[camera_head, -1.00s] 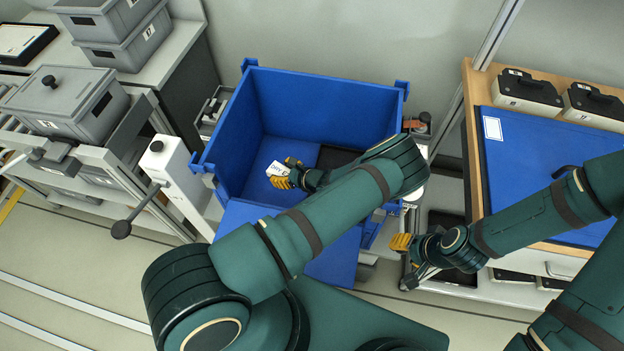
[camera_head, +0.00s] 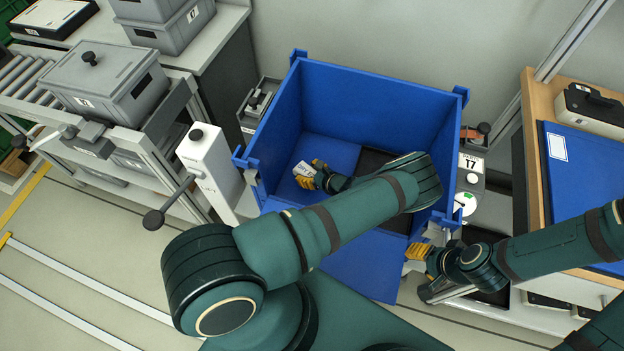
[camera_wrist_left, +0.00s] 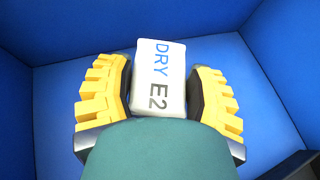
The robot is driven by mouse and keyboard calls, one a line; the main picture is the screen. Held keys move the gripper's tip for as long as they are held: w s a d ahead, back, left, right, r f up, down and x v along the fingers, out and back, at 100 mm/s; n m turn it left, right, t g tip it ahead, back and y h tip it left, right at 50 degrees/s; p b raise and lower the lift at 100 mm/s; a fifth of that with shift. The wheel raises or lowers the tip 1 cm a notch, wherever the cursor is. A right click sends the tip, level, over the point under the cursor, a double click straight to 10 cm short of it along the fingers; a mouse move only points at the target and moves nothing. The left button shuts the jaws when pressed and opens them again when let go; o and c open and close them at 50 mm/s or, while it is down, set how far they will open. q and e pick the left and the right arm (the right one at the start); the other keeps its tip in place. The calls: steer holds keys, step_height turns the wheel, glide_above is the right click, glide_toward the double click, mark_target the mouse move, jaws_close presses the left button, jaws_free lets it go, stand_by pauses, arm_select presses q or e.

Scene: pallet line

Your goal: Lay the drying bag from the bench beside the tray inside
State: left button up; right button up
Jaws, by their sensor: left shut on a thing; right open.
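The drying bag (camera_head: 303,171) is a small white pouch inside the blue crate (camera_head: 272,132). In the left wrist view the bag (camera_wrist_left: 157,72) shows the print "DRY E2". My left gripper (camera_head: 312,176) is shut on the bag, with its yellow fingers on either side of it. The left gripper (camera_wrist_left: 160,95) is over the blue floor on the left side of the crate; whether the bag touches the floor I cannot tell. The dark tray (camera_head: 372,162) lies in the crate to the right of the bag, partly hidden by my left arm. My right gripper (camera_head: 415,252) is open and empty outside the crate's front right.
The crate's front flap (camera_head: 360,262) hangs down. A white post with a lever (camera_head: 207,165) stands at its left. A bench with a blue mat (camera_head: 580,185) is at the right. Grey lidded boxes (camera_head: 105,85) stand at the left.

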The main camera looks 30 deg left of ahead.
arm_select(q)
step_height(320, 180, down, 4)
steer(key=shift+f+b, duration=0.1)
steer(key=shift+b, duration=0.45)
steer(key=o, duration=1.2)
steer(key=p+v, duration=0.1)
steer(key=v, duration=0.6)
steer(key=shift+d+r, duration=0.2)
